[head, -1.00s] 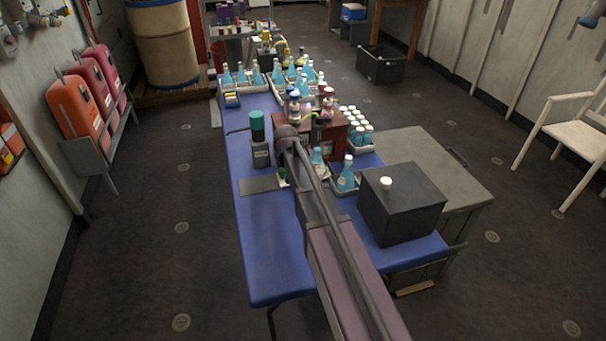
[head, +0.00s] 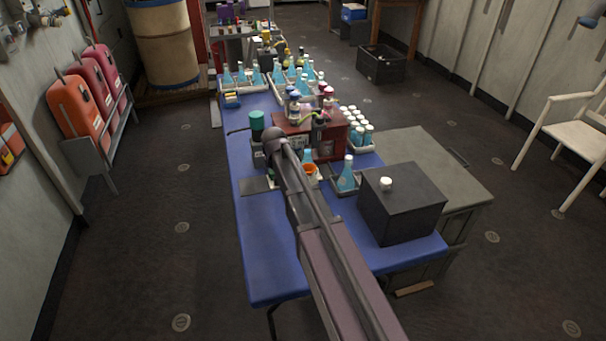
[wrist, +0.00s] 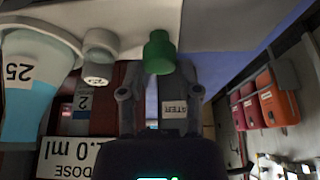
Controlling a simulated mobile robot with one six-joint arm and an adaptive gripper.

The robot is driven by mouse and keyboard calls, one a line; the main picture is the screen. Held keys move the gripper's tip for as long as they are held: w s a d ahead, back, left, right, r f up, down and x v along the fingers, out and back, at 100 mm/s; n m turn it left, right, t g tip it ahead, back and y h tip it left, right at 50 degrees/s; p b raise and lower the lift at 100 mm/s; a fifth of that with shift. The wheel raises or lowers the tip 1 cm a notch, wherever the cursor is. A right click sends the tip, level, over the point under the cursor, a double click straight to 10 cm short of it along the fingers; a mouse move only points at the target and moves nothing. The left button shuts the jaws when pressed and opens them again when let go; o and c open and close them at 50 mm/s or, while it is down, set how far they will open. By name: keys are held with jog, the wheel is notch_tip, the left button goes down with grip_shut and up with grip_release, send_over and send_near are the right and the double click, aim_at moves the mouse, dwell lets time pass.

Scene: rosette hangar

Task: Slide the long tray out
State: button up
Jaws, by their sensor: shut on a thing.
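The long tray, pale grey-white (wrist: 135,18), crosses the top of the inverted wrist view. A flask marked 25 (wrist: 30,72), a white-capped bottle (wrist: 98,50) and a green knob-like piece (wrist: 158,52) are at it. My gripper (wrist: 158,75) is at the tray's edge by the green piece, one finger on each side. In the head view my arm covers most of the tray, and a blue flask (head: 307,157) shows beside the arm.
A red-brown case (head: 327,140), a flask in a small tray (head: 347,175) and a dark box (head: 400,205) stand to the right. The blue table's (head: 265,235) front left is clear.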

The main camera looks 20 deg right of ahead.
jog(key=shift+a, duration=4.95)
jog(key=o, duration=0.9)
jog(key=shift+c, duration=0.2)
notch_tip(320, 180, up, 7)
jog(key=p, duration=0.7)
